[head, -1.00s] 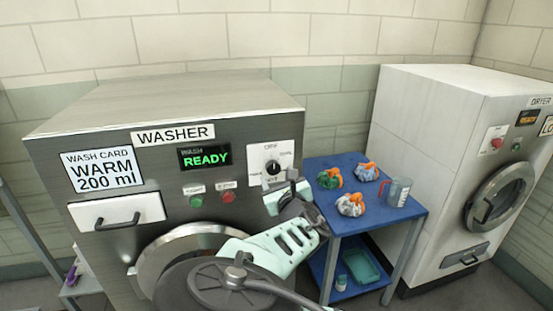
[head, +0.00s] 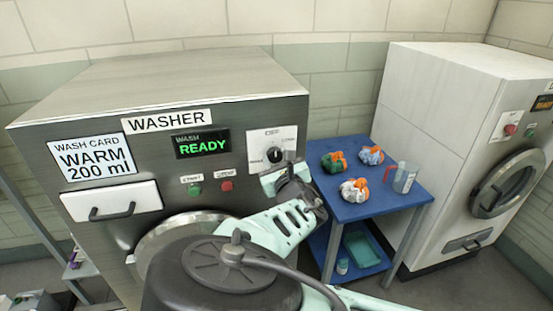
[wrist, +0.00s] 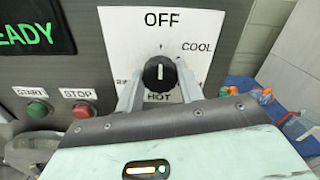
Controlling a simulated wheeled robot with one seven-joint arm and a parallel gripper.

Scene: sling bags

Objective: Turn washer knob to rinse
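The washer knob (wrist: 159,74) is a black dial with a white pointer line that points up toward OFF. It sits on a white label plate (wrist: 185,25) with OFF at the top, COOL at the right and HOT below; the left label is partly hidden by a finger. In the head view the knob (head: 275,155) is at the washer's upper right. My gripper (wrist: 158,88) is open, with one finger on each side of the knob and visible gaps between. In the head view my gripper (head: 278,172) is just below and in front of the knob.
The washer (head: 100,110) has a READY display (head: 202,144), a green start button (head: 194,190) and a red stop button (head: 227,186). A blue table (head: 345,210) with cloth bundles and a measuring jug (head: 404,178) stands to the right, before a white dryer (head: 425,130).

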